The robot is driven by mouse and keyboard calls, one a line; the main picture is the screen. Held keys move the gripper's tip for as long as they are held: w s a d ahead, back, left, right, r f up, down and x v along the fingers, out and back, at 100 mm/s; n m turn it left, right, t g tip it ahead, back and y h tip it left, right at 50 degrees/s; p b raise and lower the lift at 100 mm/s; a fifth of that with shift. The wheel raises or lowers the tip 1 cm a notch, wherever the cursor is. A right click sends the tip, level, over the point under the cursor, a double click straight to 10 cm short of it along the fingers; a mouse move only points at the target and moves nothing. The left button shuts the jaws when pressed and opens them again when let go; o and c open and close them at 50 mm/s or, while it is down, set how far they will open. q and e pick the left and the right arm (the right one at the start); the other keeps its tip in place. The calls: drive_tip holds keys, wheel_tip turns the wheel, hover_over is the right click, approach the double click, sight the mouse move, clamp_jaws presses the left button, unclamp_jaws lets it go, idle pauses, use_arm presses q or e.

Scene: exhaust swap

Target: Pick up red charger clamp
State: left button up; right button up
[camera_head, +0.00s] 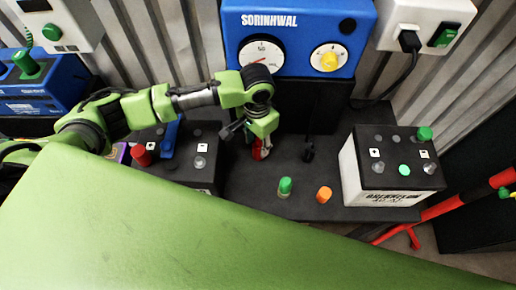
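The red charger clamp (264,151) stands on the dark bench below the blue charger (298,36). It is partly hidden by my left gripper (250,136). My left gripper points down at the clamp's upper end, and I cannot tell whether it touches it. Its fingers are small and partly hidden, so their opening is unclear. A black clamp (308,150) stands apart to the right of the red one. My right gripper is out of view.
A white-sided battery (365,185) stands at the right, and a dark battery (200,172) at the left. A green cap (285,187) and an orange cap (324,195) stand near the bench's front. A large green surface hides the lower left.

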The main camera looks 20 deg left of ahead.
sight(258, 146)
use_arm(q)
wheel_tip(258, 146, down, 3)
drive_tip(key=shift+d+f, duration=0.1)
clamp_jaws()
idle(0.3)
drive_tip(key=shift+r, duration=0.6)
drive_tip(key=s+d+r, duration=0.3)
drive_tip(key=r, duration=0.1)
drive_tip(key=s+d+r, duration=0.3)
drive_tip(key=r, duration=0.1)
drive_tip(key=s+d+r+b, duration=0.1)
drive_tip(key=s+d+r, duration=0.2)
drive_tip(key=d+r, duration=0.1)
drive_tip(key=shift+s+d, duration=0.1)
drive_tip(key=shift+s, duration=0.2)
